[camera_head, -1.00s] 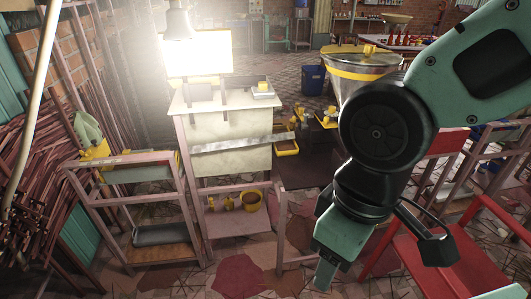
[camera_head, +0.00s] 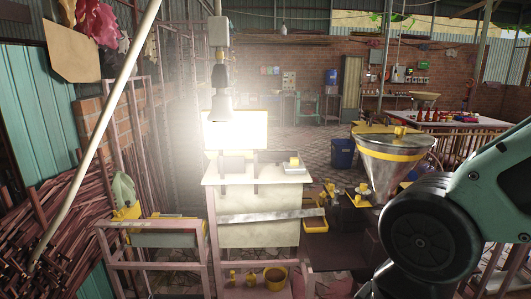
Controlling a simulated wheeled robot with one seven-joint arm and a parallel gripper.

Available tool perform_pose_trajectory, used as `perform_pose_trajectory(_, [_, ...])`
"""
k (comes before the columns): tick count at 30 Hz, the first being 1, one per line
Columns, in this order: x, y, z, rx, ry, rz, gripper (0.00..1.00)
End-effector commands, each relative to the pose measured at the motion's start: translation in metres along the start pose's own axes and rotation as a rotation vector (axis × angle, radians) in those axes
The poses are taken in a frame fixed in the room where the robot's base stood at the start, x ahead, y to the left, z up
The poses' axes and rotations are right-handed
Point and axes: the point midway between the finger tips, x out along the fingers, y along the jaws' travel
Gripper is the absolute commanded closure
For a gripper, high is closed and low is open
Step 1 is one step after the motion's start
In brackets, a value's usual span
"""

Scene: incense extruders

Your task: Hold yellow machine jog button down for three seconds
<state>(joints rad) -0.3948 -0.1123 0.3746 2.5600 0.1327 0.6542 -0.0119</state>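A machine with a metal funnel hopper (camera_head: 393,168) and a yellow band stands right of centre. Small yellow parts (camera_head: 361,190) sit at its lower left, beside a yellow tray (camera_head: 314,222). A small pale box with a yellow top (camera_head: 293,164) sits on the light-topped stand (camera_head: 258,234) in the middle. I cannot tell which yellow part is the jog button. My arm (camera_head: 432,236) fills the lower right and covers part of the machine's surroundings. My gripper is outside the picture.
A bright lamp (camera_head: 221,101) hangs over the stand. A blue bin (camera_head: 343,153) stands behind the machine. Open tiled floor (camera_head: 310,150) lies at the back.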

Motion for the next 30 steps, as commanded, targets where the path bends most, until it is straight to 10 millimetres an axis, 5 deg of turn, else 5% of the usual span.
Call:
perform_pose_trajectory(1, [0.0,0.0,0.0,0.0,0.0,0.0,0.51])
perform_pose_trajectory(6, [0.0,0.0,0.0,0.0,0.0,0.0,0.98])
perform_pose_trajectory(7, [0.0,0.0,0.0,0.0,0.0,0.0,1.0])
perform_pose_trajectory(30, [0.0,0.0,0.0,0.0,0.0,0.0,1.0])
